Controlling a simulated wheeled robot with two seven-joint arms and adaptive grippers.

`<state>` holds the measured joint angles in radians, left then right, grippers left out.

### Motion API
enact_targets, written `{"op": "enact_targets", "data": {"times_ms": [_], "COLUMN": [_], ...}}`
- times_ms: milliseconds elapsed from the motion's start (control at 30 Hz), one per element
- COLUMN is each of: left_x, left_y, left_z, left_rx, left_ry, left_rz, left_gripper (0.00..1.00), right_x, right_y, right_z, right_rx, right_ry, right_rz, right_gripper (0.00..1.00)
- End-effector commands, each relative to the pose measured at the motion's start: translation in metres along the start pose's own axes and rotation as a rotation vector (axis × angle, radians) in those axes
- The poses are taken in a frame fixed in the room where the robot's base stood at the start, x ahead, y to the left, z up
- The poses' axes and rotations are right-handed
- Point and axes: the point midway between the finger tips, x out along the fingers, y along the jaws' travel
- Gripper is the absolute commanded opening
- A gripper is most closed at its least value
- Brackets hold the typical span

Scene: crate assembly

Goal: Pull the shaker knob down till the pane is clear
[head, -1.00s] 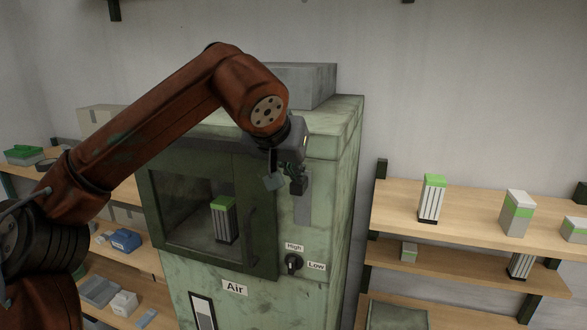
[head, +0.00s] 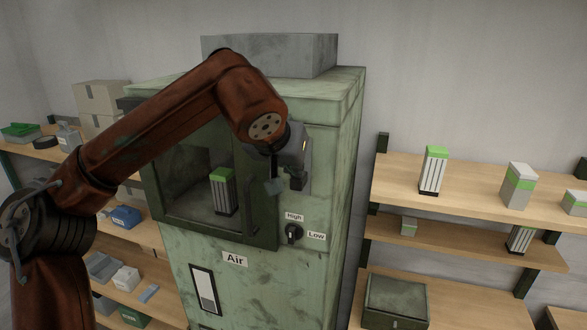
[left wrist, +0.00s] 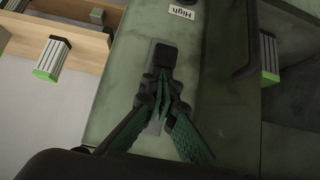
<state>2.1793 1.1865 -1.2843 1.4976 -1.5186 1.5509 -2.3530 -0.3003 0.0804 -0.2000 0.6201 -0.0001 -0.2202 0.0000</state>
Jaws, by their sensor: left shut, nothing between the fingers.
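The shaker knob, a black block (head: 298,180), sits on a grey upright plate on the green machine's front, right of the door. In the left wrist view the knob (left wrist: 164,56) is at the plate's end nearest the upside-down High label. My left gripper (head: 275,186) is shut and empty at the knob. In the left wrist view its fingertips (left wrist: 162,82) meet close against the knob's upper side; I cannot tell if they touch. The pane (head: 185,180) in the dark door shows a green-topped canister (head: 222,190) behind it. My right gripper is out of view.
A door handle (head: 250,210) stands just left of my left gripper. A black rotary switch (head: 293,234) marked High and Low is below the knob. Shelves (head: 470,200) with canisters stand at right, and more shelves at left. Space before the machine's right side is free.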

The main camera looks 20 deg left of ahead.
Motion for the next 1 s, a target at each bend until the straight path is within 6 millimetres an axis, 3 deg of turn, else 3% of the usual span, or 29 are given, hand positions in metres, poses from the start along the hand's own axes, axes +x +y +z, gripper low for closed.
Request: {"op": "enact_targets", "data": {"times_ms": [333,733,1000], "left_x": [0.001,-0.03,-0.082], "left_y": [0.001,0.006,0.006], "left_z": [0.002,-0.032,-0.028], "left_rx": [0.006,0.008,0.007], "left_ry": [-0.017,-0.005,0.001], "left_rz": [-0.004,0.005,0.008], "left_gripper": [0.0,0.0,0.0], "right_x": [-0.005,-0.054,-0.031], "right_y": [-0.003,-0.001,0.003], "right_z": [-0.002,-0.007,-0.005], "right_rx": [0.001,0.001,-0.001], "right_ry": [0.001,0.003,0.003], "right_rz": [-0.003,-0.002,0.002], "right_gripper": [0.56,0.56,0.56]}}
